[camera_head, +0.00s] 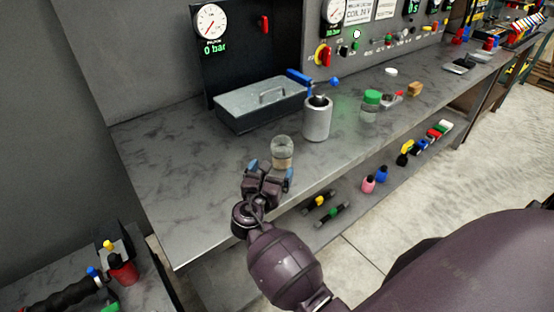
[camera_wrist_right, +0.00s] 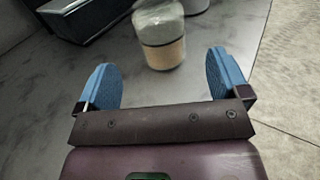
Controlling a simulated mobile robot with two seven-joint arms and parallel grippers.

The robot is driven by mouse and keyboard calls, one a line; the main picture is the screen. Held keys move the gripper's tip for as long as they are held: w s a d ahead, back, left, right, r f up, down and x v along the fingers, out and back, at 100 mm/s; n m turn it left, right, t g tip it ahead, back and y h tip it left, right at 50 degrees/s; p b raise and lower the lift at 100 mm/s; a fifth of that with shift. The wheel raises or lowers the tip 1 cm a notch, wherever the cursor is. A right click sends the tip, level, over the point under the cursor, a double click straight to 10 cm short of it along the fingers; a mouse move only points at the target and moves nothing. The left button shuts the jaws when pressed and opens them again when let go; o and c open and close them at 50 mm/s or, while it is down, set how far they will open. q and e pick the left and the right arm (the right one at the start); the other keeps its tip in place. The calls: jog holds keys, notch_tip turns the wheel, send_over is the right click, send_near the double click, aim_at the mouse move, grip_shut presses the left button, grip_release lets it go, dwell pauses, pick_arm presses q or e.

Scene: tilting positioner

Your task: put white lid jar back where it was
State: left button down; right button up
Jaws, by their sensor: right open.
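A glass jar (camera_head: 282,150) with a pale, greyish top and a tan lower part stands upright near the front edge of the grey bench. It also shows in the right wrist view (camera_wrist_right: 160,35) at the top centre. I cannot make out a clear white lid on it. My right gripper (camera_head: 269,171) is just in front of the jar. Its blue fingertips (camera_wrist_right: 164,80) are spread wide, with nothing between them; the jar is beyond them, apart. A small white round piece (camera_head: 391,71) lies farther back on the bench. My left gripper is not in view.
A grey metal box (camera_head: 262,104) stands behind the jar, and a grey cylinder (camera_head: 317,118) beside it. A green-lidded jar (camera_head: 371,106) stands farther right. A lower shelf (camera_head: 345,200) holds small bottles and tools. The bench left of the jar (camera_head: 180,170) is clear.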

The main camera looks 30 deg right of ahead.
jog(key=shift+v, duration=1.3)
